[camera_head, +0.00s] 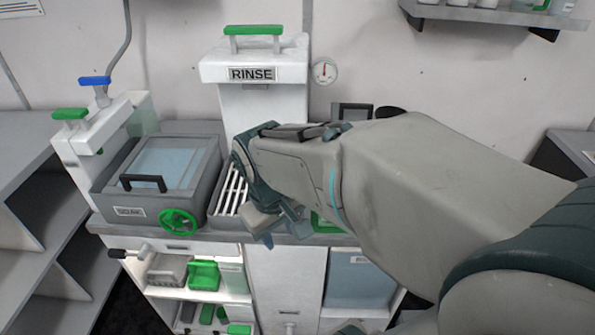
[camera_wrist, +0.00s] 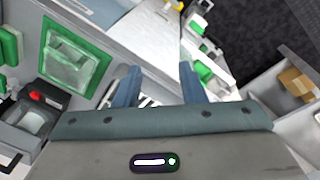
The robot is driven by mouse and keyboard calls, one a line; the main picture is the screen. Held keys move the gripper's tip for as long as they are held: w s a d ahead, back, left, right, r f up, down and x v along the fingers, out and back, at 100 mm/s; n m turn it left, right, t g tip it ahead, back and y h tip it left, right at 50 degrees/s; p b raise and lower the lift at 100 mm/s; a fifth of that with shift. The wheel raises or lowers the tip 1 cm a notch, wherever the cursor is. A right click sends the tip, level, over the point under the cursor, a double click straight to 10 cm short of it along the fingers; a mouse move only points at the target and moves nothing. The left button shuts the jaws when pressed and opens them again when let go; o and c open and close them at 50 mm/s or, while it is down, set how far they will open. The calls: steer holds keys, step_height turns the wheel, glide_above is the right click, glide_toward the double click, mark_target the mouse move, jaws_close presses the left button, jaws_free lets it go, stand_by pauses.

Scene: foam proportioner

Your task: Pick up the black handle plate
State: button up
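A black handle (camera_head: 143,182) sits on the pale blue lid (camera_head: 163,162) of the grey SOAK basin at the left in the head view. I cannot tell whether this lid is the black handle plate. Another black grip (camera_head: 130,253) sticks out at the counter's front left. My gripper (camera_head: 268,228) is right of the SOAK basin, by the slatted rack and the counter's front edge. In the wrist view my gripper (camera_wrist: 157,75) has its two blue fingers apart, with nothing seen held between them. My arm hides part of the counter's right side.
A green valve wheel (camera_head: 178,222) is on the basin's front. The white RINSE tower (camera_head: 254,75) stands behind my gripper. A slatted rack (camera_head: 229,190) lies beside the basin. Shelves (camera_head: 195,285) with green items are below. A green-framed panel (camera_wrist: 75,55) shows in the wrist view.

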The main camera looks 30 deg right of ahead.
steer(key=w+d+f+n+g+h, duration=0.1)
steer(key=w+d+n+g+h, duration=0.1)
steer(key=w+d+n, duration=0.1)
steer(key=w+d+f+n+g+h, duration=0.1)
steer(key=w+d+n+g+h, duration=0.1)
steer(key=w+d+n, duration=0.1)
steer(key=w+d+f+n+g+h, duration=0.1)
steer(key=w+d+n+g+h, duration=0.1)
steer(key=w+d+n+h, duration=0.1)
steer(key=shift+w+d+f, duration=0.1)
steer(key=shift+w+d, duration=0.25)
steer(key=shift+d, duration=0.5)
steer(key=shift+w+d+f+n+h, duration=0.1)
steer(key=shift+w+d+n+h, duration=0.25)
steer(key=shift+d+n+h, duration=0.05)
steer(key=x, duration=0.8)
steer(key=shift+s, duration=0.1)
steer(key=shift+s+r+x, duration=0.1)
steer(key=shift+x, duration=1.3)
steer(key=shift+s+r+x, duration=0.1)
steer(key=shift+r+x, duration=0.05)
steer(key=shift+x, duration=1.25)
steer(key=shift+d, duration=0.1)
jaws_close()
